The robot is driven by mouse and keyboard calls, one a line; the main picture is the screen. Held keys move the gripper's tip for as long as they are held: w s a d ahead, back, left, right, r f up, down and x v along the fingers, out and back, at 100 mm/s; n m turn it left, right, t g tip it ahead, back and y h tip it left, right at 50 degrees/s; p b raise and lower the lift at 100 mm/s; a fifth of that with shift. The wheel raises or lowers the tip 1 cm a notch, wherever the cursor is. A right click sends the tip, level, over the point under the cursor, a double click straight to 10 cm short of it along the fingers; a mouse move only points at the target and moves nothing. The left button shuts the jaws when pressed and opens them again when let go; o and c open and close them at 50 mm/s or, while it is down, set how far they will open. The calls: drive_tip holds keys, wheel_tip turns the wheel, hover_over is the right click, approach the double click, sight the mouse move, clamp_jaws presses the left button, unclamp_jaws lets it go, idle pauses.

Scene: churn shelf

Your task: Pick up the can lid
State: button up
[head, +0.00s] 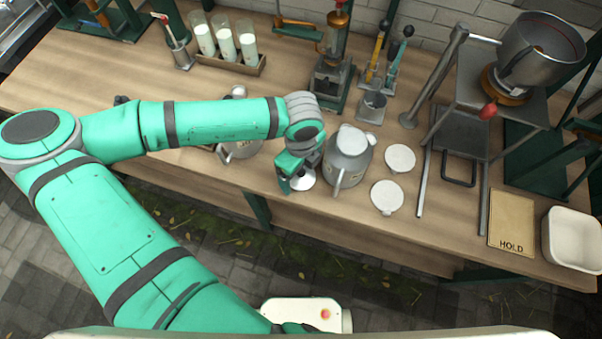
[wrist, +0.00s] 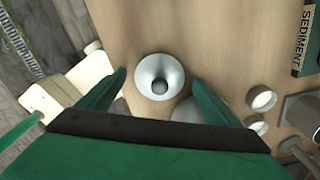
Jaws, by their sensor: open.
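The can lid (wrist: 160,68), a round grey metal disc with a dark knob at its middle, lies on the wooden bench in the wrist view. In the head view the lid (head: 304,181) shows partly, behind and beside my gripper (head: 291,184). My gripper (wrist: 159,78) is open. In the wrist view its two green fingers stand on either side of the lid, with gaps between them and it. A grey metal can (head: 349,163) stands just right of the gripper in the head view.
Two pale round discs (head: 400,157) (head: 387,197) lie right of the can. Another can (head: 240,151) is partly hidden behind my arm. A HOLD board (head: 511,220) and white tub (head: 573,238) are at right. A bottle rack (head: 229,61) stands at the back.

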drive_tip(key=c, duration=1.1)
drive_tip(key=shift+c, duration=0.2)
